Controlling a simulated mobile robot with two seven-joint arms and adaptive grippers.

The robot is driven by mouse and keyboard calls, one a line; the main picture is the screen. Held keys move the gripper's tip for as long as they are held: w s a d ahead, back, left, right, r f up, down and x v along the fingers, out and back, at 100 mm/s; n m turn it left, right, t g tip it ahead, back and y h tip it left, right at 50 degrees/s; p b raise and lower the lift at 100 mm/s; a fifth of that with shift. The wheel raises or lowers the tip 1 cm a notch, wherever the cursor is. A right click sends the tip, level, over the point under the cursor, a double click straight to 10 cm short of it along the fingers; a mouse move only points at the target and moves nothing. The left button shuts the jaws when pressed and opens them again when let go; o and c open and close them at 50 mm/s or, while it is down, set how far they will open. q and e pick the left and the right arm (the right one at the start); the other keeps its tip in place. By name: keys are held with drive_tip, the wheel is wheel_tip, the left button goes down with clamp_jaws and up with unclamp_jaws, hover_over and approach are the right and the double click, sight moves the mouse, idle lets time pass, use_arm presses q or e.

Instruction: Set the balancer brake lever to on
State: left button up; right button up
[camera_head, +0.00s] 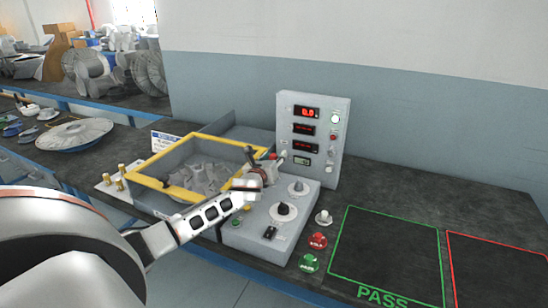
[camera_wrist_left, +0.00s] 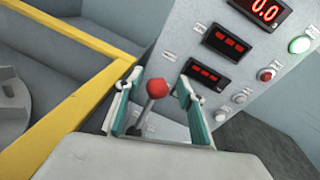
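The brake lever is a grey rod with a red ball knob (camera_wrist_left: 157,90). In the left wrist view it stands between the two teal-padded fingers of my left gripper (camera_wrist_left: 154,108). Gaps show on both sides of the knob, so the gripper is open around it. In the head view my left gripper (camera_head: 262,164) reaches over the balancer's control box (camera_head: 262,233), and the small red knob (camera_head: 272,156) shows at its tips. The lower lever is partly hidden by the gripper. My right gripper is in neither view.
The instrument panel (camera_head: 337,140) with red displays stands just behind the gripper. A yellow-framed bin (camera_head: 160,158) with a grey rotor is to the left. Dials, including a black knob (camera_head: 283,211), and red and green buttons lie in front. The green PASS area (camera_head: 385,255) is empty.

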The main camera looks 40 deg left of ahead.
use_arm(q)
drive_tip(key=shift+s+d, duration=0.1)
drive_tip(key=shift+s, duration=0.4)
drive_tip(key=v, duration=1.1)
drive_tip(key=shift+d, duration=0.1)
